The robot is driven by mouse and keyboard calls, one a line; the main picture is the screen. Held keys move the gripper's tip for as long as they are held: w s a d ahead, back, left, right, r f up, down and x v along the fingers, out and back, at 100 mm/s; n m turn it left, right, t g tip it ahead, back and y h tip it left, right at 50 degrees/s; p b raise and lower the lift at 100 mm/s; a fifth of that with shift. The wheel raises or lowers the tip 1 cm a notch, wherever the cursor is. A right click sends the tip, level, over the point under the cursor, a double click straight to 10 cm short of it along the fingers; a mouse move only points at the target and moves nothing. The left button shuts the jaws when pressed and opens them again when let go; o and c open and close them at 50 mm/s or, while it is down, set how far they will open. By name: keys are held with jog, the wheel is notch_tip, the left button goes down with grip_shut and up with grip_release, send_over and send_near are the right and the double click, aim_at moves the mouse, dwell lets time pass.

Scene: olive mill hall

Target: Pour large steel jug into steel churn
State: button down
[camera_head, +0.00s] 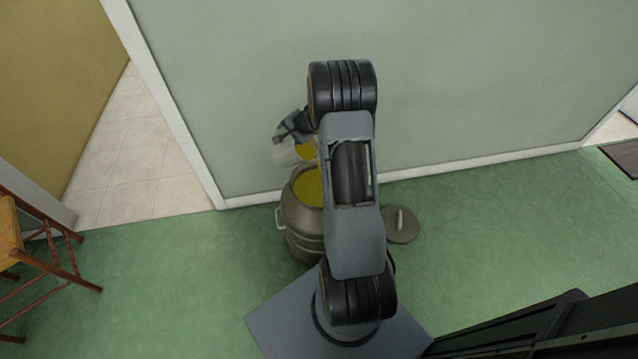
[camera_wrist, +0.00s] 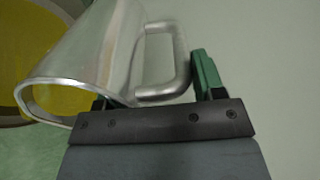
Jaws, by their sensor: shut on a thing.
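The steel jug (camera_wrist: 100,50) is large and shiny, with a bar handle (camera_wrist: 168,60). My gripper (camera_wrist: 155,95) is shut on the jug at its handle side. In the head view my gripper (camera_head: 294,126) holds the jug (camera_head: 285,153) tilted above the back of the churn. Yellow liquid shows at the jug's mouth; I cannot tell whether it is flowing. The steel churn (camera_head: 292,222) stands open and upright on the floor, with yellow-green liquid inside; my arm hides its right side. Part of the churn's liquid shows at left in the wrist view.
A round grey lid (camera_head: 402,226) with a handle lies on the green floor right of the churn. A pale wall (camera_head: 460,80) stands close behind. A wooden chair (camera_head: 40,255) is at the left, a dark piece of furniture (camera_head: 530,330) at the lower right.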

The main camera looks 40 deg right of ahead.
aim_at(291, 140)
jog(key=shift+s+d+f+t+y+b, duration=0.2)
jog(key=shift+f+t+b, duration=0.35)
jog(key=shift+b, duration=1.55)
jog(key=shift+s+f+t+y+b, duration=0.1)
jog(key=shift+s+f+t+b, duration=0.3)
jog(key=shift+b, duration=1.7)
jog(key=shift+s+d+f+t+b, duration=0.15)
jog(key=shift+t+b, duration=0.25)
jog(key=shift+b, duration=0.55)
jog(key=shift+s+a+f+t+b, duration=0.15)
jog(key=shift+t+b, duration=0.2)
jog(key=shift+b, duration=0.6)
dwell(1.9)
